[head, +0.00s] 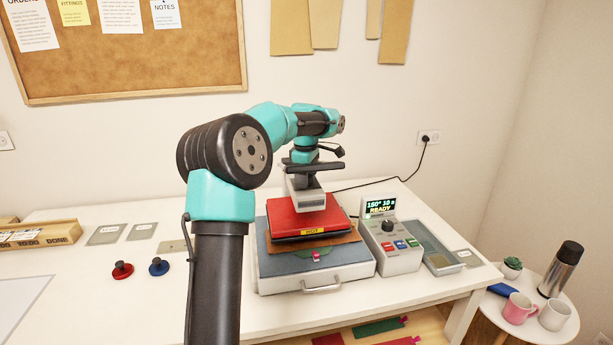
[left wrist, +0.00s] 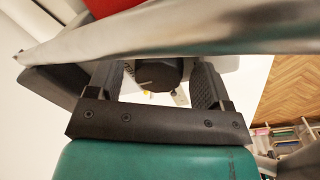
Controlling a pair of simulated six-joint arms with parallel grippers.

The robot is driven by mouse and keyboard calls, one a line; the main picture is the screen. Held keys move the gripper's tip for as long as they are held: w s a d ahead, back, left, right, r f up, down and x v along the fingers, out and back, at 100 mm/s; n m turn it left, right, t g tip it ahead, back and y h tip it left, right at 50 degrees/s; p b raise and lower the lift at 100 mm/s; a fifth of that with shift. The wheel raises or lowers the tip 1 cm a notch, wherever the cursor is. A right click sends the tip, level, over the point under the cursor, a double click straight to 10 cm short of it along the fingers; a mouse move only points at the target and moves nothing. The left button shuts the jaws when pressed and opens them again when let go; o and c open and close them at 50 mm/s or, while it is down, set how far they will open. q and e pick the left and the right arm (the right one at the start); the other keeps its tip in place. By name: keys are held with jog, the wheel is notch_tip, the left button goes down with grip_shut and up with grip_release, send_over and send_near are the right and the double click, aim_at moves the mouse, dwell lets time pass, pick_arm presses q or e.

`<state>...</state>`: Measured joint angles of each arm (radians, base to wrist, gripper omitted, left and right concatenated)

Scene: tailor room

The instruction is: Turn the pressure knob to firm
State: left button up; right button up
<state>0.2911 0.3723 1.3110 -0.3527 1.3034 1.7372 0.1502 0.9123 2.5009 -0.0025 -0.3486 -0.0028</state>
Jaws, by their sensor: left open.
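In the left wrist view a dark round knob (left wrist: 158,72) with a thin pointer line lies between the two fingers of my left gripper (left wrist: 156,85). The fingers are open, one on each side, with a visible gap to the knob. In the head view my left gripper (head: 306,160) is over the grey head (head: 305,193) of the heat press, partly hidden by my wrist. The press has a red plate (head: 287,216) marked HOT. The knob on the press head cannot be made out there.
A blurred metallic bar (left wrist: 190,35) crosses close to my left wrist camera. Right of the press stands a control box (head: 402,256) with its own black dial and a READY display. Red (head: 122,270) and blue (head: 158,267) stamps stand left. A side table holds mugs and a flask (head: 562,268).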

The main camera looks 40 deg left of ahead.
pick_arm(q)
jog(key=c, duration=0.9)
dwell(0.9)
jog(key=o, duration=0.9)
jog(key=shift+r, duration=0.1)
notch_tip(320, 180, up, 17)
jog(key=s, duration=0.1)
jog(key=shift+d+r, duration=0.15)
jog(key=shift+d, duration=0.05)
